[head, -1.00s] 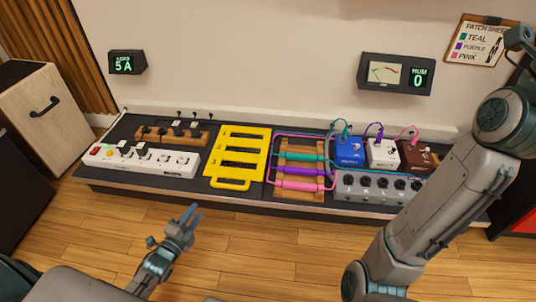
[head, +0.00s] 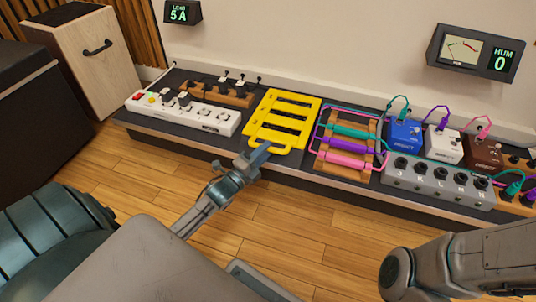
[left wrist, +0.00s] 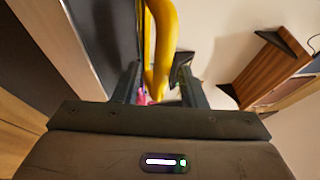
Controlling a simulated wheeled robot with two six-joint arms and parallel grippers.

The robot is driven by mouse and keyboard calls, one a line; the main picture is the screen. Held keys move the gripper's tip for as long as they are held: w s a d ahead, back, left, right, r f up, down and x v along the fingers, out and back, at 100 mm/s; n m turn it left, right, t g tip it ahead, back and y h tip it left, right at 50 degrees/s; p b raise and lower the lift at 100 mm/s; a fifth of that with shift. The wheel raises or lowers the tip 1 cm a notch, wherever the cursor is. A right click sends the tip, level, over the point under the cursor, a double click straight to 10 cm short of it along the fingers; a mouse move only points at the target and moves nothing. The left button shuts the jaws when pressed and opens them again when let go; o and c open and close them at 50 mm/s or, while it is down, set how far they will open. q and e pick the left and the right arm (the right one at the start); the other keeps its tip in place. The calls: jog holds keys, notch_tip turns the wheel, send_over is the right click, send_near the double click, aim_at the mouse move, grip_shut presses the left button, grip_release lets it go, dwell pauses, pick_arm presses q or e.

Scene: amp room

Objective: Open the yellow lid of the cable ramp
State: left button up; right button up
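The yellow lid (head: 285,111) of the cable ramp lies flat on the dark pedalboard, with dark slots between its bars. A yellow handle loop juts from its front edge. My left gripper (head: 261,155) is at this front edge. In the left wrist view a yellow bar (left wrist: 160,35) stands between the two fingers of my left gripper (left wrist: 158,85), with gaps beside it, so the fingers look open around it. Whether they touch it is unclear. My right gripper is out of view; only my right arm shows at the lower right.
A white power strip (head: 180,114) and a wooden plug block (head: 228,95) are left of the lid. A wooden rack (head: 346,144) with coloured cables, pedals (head: 404,133) and a grey box (head: 437,184) are to its right. Wooden floor lies in front.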

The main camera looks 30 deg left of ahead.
pick_arm(q)
jog(key=shift+x, duration=0.95)
jog(key=shift+c, duration=0.5)
grip_shut()
jog(key=shift+r, duration=0.15)
